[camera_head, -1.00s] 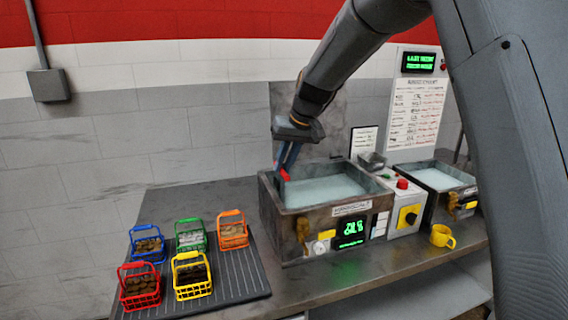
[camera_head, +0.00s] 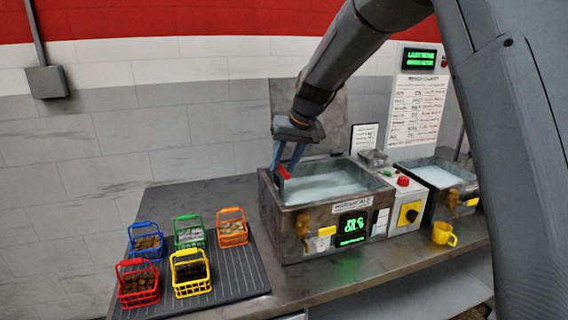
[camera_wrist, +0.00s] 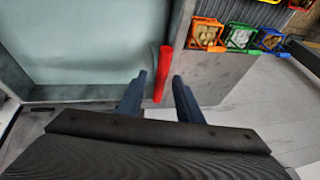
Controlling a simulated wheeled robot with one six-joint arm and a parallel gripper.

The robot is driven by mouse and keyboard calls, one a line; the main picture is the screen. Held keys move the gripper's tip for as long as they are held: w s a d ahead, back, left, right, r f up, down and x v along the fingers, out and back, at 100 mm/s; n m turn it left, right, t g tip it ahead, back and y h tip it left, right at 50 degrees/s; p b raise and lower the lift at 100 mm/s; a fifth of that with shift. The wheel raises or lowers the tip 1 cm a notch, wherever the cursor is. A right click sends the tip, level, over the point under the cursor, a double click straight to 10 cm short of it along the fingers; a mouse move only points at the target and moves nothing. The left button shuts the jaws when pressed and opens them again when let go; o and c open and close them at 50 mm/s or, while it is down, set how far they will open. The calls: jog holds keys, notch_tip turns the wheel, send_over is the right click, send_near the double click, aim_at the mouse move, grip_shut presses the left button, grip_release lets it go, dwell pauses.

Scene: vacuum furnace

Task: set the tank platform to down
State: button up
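A metal tank (camera_head: 292,222) with pale blue-grey liquid stands on the counter. A red lever (camera_head: 284,172) sticks up at its left rim; in the wrist view the red lever (camera_wrist: 161,75) stands between my two fingers. My gripper (camera_head: 283,168) is over the tank's left edge, its blue fingers apart on either side of the lever. In the wrist view my gripper (camera_wrist: 159,78) shows gaps beside the lever, and I see no clear contact. No separate platform can be made out in the liquid.
A second tank (camera_head: 430,207) stands to the right, beyond a control box (camera_head: 404,215) with a red button and yellow switch. A yellow mug (camera_head: 442,234) is near the front edge. Several coloured baskets (camera_head: 190,273) stand on a ribbed mat (camera_head: 236,287) at left.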

jog(key=b+v, duration=0.2)
jog(key=v, duration=0.5)
jog(key=shift+r, duration=0.35)
jog(key=shift+s+d, duration=0.15)
jog(key=shift+s, duration=0.1)
